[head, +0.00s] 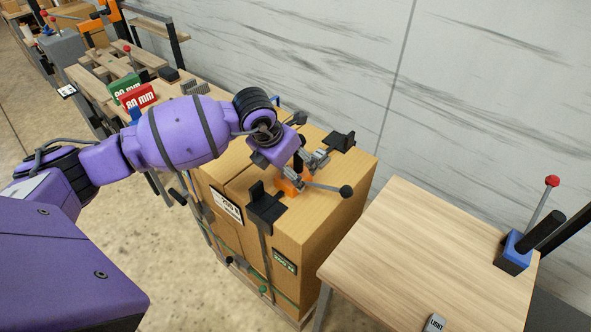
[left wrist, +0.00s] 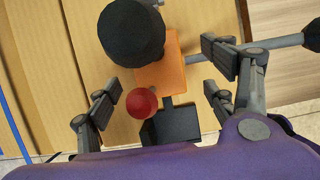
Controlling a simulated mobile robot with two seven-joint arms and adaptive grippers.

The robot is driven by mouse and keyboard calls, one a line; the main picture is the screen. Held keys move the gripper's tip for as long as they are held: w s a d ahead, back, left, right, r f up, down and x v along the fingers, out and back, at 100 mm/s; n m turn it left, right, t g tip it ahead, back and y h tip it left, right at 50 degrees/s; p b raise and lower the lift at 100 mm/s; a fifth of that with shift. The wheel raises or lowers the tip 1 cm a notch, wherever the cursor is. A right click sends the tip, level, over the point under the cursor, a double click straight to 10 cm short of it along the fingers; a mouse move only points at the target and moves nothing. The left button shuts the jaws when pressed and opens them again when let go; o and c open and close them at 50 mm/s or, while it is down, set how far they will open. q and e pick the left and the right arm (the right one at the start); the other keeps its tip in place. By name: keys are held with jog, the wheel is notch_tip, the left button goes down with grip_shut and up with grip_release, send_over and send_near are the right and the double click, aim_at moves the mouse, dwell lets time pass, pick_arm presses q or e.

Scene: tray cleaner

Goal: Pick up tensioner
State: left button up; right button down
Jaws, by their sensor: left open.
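The tensioner (head: 288,186) is an orange tool on top of the cardboard box, with a black upright handle and a lever ending in a black ball. In the left wrist view its orange body (left wrist: 160,72) lies between my finger pads, with a large black round knob and a red ball. My left gripper (head: 312,158) is just above the tensioner, pointing down, and partly hides it in the head view. The left gripper also shows in the left wrist view (left wrist: 163,88), its fingers apart on either side of the tool and not visibly closed on it. My right gripper is not in view.
Black corner protectors (head: 265,207) sit at the edges of the cardboard box (head: 345,185). A wooden table (head: 415,240) at right holds a blue tool (head: 513,250) with a red-knobbed lever. A cluttered bench with green and red "80 mm" pieces (head: 137,96) stands at back left.

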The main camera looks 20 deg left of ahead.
pick_arm(q)
jog(key=x, duration=0.4)
jog(key=shift+a, duration=0.15)
jog(key=shift+w+f, duration=0.2)
jog(key=shift+f, duration=0.1)
jog(key=c, duration=1.4)
grip_shut()
jog(key=shift+w+r, duration=0.1)
jog(key=shift+r, duration=0.15)
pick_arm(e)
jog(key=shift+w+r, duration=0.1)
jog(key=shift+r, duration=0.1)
